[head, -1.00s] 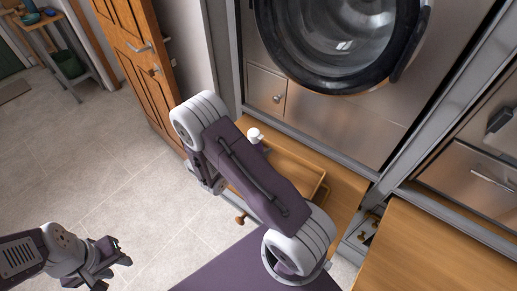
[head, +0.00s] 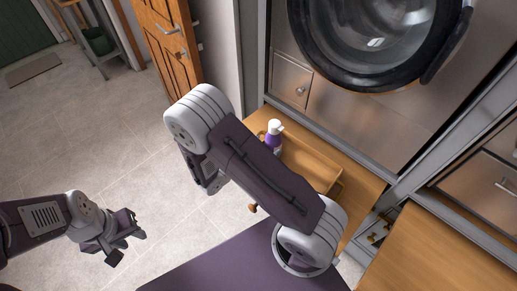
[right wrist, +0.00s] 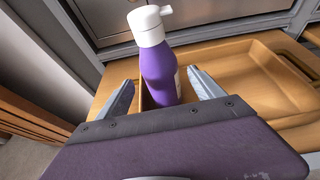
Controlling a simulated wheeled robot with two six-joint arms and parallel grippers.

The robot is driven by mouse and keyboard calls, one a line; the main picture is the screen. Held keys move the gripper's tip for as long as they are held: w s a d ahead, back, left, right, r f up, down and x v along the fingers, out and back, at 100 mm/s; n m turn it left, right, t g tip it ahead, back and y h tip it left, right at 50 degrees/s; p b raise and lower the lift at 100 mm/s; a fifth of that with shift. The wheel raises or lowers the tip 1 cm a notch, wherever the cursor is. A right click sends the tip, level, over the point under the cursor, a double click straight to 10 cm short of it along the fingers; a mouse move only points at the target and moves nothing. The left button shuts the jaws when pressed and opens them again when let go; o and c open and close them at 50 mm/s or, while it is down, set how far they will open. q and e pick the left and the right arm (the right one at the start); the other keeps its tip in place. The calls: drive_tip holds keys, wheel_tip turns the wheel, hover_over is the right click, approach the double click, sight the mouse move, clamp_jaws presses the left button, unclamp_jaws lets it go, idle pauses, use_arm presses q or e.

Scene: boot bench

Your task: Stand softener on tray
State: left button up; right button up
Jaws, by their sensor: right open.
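The softener is a purple bottle with a white pump-like cap (head: 274,137), upright at the far left part of the wooden tray (head: 322,172). In the right wrist view the bottle (right wrist: 157,68) stands between the two open fingers of my right gripper (right wrist: 160,90), with gaps visible on both sides. Its base is hidden, so I cannot tell exactly what it rests on. The tray (right wrist: 262,62) extends to the right. My left gripper (head: 128,238) is open and empty over the floor.
The tray lies on a wooden bench (head: 360,187) below a steel-fronted washing machine (head: 375,40). An orange wooden door (head: 170,45) stands open at left. Another wooden surface (head: 440,245) is at lower right.

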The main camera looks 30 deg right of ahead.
drive_tip(key=s+a+m+g+y, duration=0.3)
drive_tip(key=s+m+g+y, duration=0.35)
drive_tip(key=s+m, duration=0.5)
drive_tip(key=w+a+r+m+t+y, duration=0.2)
drive_tip(key=a+m+y, duration=0.4)
drive_tip(key=m, duration=0.4)
drive_tip(key=shift+a+r+m+t, duration=0.35)
drive_tip(key=shift+r+t, duration=0.3)
drive_tip(key=shift+r, duration=0.05)
